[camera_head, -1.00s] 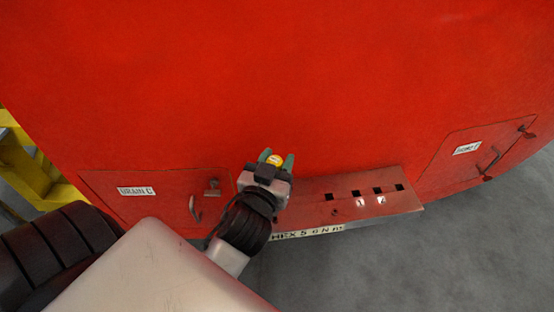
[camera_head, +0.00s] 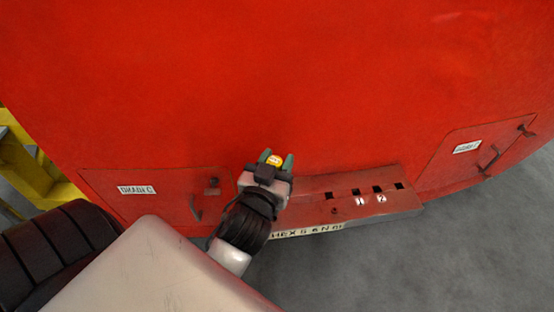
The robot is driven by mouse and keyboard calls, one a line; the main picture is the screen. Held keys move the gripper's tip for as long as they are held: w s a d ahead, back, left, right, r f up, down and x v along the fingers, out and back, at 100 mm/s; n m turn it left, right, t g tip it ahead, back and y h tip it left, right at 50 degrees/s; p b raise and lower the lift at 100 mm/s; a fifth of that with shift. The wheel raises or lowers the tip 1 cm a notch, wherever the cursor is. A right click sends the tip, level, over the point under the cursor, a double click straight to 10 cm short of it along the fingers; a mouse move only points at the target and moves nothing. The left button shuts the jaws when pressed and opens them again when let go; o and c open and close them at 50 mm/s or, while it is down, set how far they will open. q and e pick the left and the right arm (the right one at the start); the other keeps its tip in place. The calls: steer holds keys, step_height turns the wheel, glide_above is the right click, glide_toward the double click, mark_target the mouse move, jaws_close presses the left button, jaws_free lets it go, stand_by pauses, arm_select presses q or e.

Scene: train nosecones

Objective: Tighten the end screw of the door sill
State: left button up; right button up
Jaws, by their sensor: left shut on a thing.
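The red door sill (camera_head: 310,208) is a narrow ledge low on the red nosecone, with several square dark holes and labels 1 and 2. A small dark round spot, possibly a screw, shows on it (camera_head: 334,211) left of label 1. My left gripper (camera_head: 276,160) is over the sill's left end, its green-tipped fingers around a yellow-topped tool (camera_head: 274,160). The gripper is shut on this tool. My gripper and wrist hide the sill's left end, and the tool's lower part is hidden too. My right gripper is not in view.
A drain hatch (camera_head: 150,196) with a handle is left of the sill. Another labelled hatch (camera_head: 468,165) with a handle is at the right. A yellow frame (camera_head: 30,170) stands at the far left. Grey floor (camera_head: 420,265) is open at lower right.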

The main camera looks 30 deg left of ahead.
arm_select(q)
steer(key=shift+f, duration=0.25)
stand_by(0.8)
steer(key=shift+r, duration=0.1)
